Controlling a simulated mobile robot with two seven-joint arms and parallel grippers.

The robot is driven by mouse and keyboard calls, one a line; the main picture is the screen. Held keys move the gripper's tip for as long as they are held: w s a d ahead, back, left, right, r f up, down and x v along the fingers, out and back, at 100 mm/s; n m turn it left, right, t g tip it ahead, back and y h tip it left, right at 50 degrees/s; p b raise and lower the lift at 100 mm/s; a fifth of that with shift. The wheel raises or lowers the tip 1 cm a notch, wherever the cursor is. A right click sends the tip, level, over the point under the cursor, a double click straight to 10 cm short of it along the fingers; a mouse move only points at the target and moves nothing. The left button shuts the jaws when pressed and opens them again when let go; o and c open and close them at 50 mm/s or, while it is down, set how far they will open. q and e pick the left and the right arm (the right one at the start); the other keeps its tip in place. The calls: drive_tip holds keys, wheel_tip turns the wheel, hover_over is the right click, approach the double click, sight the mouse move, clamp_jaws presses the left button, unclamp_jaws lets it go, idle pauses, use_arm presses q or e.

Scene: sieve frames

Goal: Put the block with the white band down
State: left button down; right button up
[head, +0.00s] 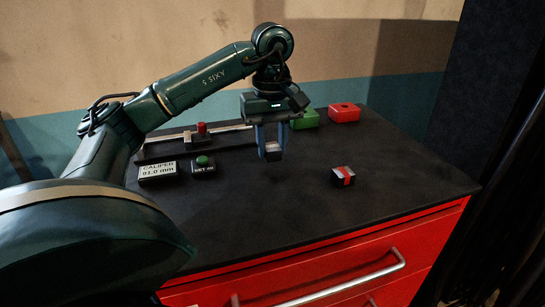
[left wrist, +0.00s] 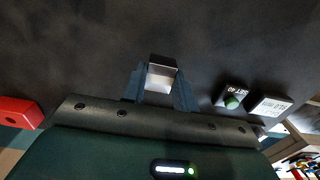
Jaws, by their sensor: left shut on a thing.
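The block with the white band (head: 272,149) is small and dark, with a pale side. In the left wrist view the block (left wrist: 161,76) sits between the two blue fingers, its light face toward the camera. My left gripper (head: 270,146) is shut on it and points down over the dark worktop. It seems to hold the block a little above the top, though the exact gap is hard to tell. The left gripper also shows in the left wrist view (left wrist: 161,84). My right gripper is not in view.
A block with a red band (head: 343,177) lies on the worktop (head: 270,215) to the right. Green (head: 305,119) and red (head: 344,112) boxes stand at the back. A caliper display (head: 157,171) and a green button (head: 203,162) are at left. The front middle is clear.

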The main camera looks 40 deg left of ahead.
use_arm(q)
drive_tip(key=shift+f, duration=1.15)
drive_tip(key=shift+f, duration=0.2)
drive_tip(key=c, duration=1.1)
unclamp_jaws()
